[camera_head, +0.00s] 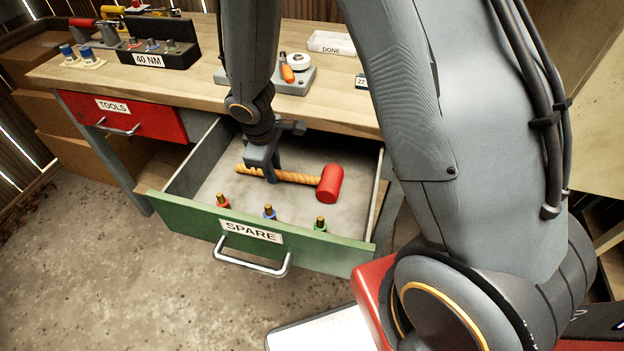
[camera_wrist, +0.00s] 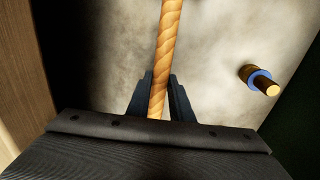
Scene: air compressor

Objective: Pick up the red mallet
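The red mallet (camera_head: 330,184) lies in the open green drawer labelled SPARE (camera_head: 250,232). Its red head is at the right and its twisted tan handle points left. My gripper (camera_head: 261,172) is down in the drawer at the handle. In the wrist view, the mallet handle (camera_wrist: 168,60) runs between the two dark fingers of my gripper (camera_wrist: 160,98). A finger stands on each side of the handle, with narrow gaps visible, so the fingers look apart from it. The mallet head is outside the wrist view.
Several colour-ringed brass fittings stand near the drawer front, including a blue-ringed one (camera_head: 269,212), also in the wrist view (camera_wrist: 260,80). The drawer walls enclose my gripper. The red TOOLS drawer (camera_head: 150,118) is shut. The wooden workbench (camera_head: 205,95) holds a 40 NM block (camera_head: 160,50) and a DONE tray (camera_head: 330,43).

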